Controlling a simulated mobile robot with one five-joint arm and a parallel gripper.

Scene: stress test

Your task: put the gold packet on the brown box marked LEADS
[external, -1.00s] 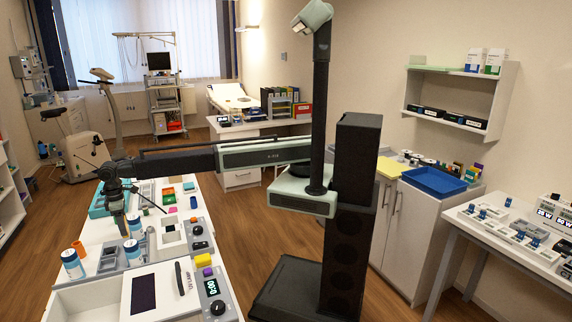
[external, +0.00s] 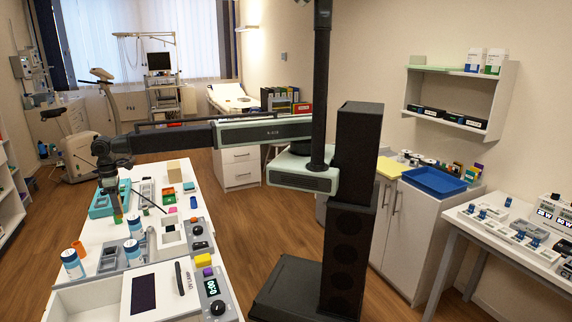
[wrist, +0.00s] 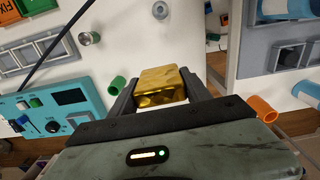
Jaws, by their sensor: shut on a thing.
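The gold packet (wrist: 162,86) is held between the two dark fingers of my gripper (wrist: 165,92) in the wrist view. In the external view my gripper (external: 112,188) hangs at the arm's end over the left side of the white table, and I cannot make out the packet there. A tan-brown box (external: 174,171) stands on the far part of the table, right of my gripper. No LEADS marking is readable on it, so I cannot confirm that it is the marked box.
The white table (external: 95,235) is crowded. Turquoise equipment (external: 103,203) lies below my gripper, and white-and-blue bottles (external: 72,264) stand nearer. An orange ring (external: 78,247) is beside them. A blue tray (external: 433,181) sits on the cabinet at right.

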